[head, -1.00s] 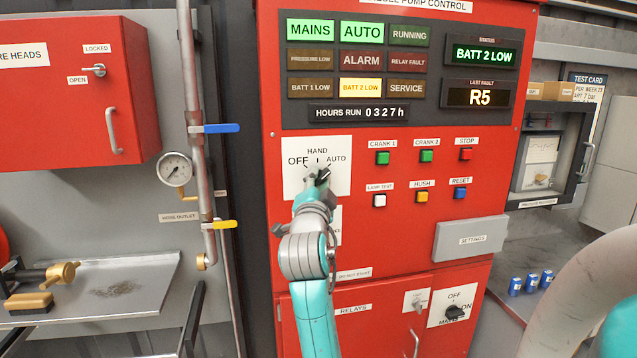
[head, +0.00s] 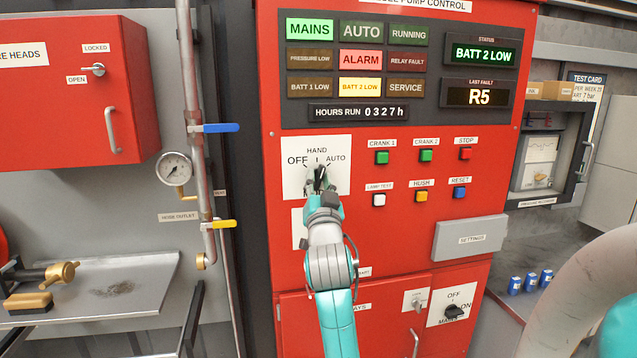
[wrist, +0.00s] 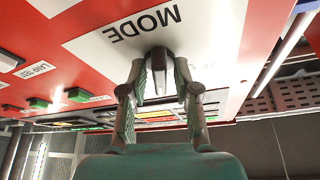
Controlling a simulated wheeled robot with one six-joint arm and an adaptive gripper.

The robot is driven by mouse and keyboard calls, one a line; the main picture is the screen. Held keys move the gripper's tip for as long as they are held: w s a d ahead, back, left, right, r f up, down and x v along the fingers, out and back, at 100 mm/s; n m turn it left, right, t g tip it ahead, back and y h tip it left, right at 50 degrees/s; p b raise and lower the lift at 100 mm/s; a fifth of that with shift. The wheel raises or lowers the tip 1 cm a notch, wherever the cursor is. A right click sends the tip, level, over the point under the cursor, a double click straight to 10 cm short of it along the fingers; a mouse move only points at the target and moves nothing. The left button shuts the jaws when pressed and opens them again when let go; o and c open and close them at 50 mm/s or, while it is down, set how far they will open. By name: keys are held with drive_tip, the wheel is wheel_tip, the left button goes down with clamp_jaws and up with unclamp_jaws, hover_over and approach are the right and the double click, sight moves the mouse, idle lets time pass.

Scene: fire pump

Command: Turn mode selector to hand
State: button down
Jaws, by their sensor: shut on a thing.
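The mode selector (wrist: 158,62) is a dark knob on a white plate (head: 340,180) marked OFF, HAND and AUTO on the red pump control panel. My gripper (head: 319,182) is at the knob, and its fingers are shut on it. In the wrist view my gripper (wrist: 160,80) has one finger on each side of the knob, below the upside-down word MODE. In the head view the knob is mostly hidden by my gripper, and it seems to point up near HAND. The AUTO lamp (head: 362,31) is dark and the ALARM lamp (head: 361,60) is lit red.
Crank, stop, lamp test (head: 379,200), hush and reset buttons sit right of the plate. A grey settings cover (head: 470,238) and a main switch (head: 454,311) are lower right. A pipe with a blue lever (head: 220,128) and a yellow lever (head: 222,224) stands left.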

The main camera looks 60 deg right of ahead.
drive_tip(key=shift+s+n+t+y, duration=0.1)
drive_tip(key=shift+n+t+y, duration=0.4)
drive_tip(key=shift+n, duration=0.7)
drive_tip(key=shift+n+t+y, duration=0.2)
drive_tip(key=shift+n+t, duration=0.5)
drive_tip(key=shift+n, duration=0.9)
drive_tip(key=c, duration=1.2)
unclamp_jaws()
drive_tip(key=shift+v, duration=3.7)
drive_tip(key=shift+f, duration=0.1)
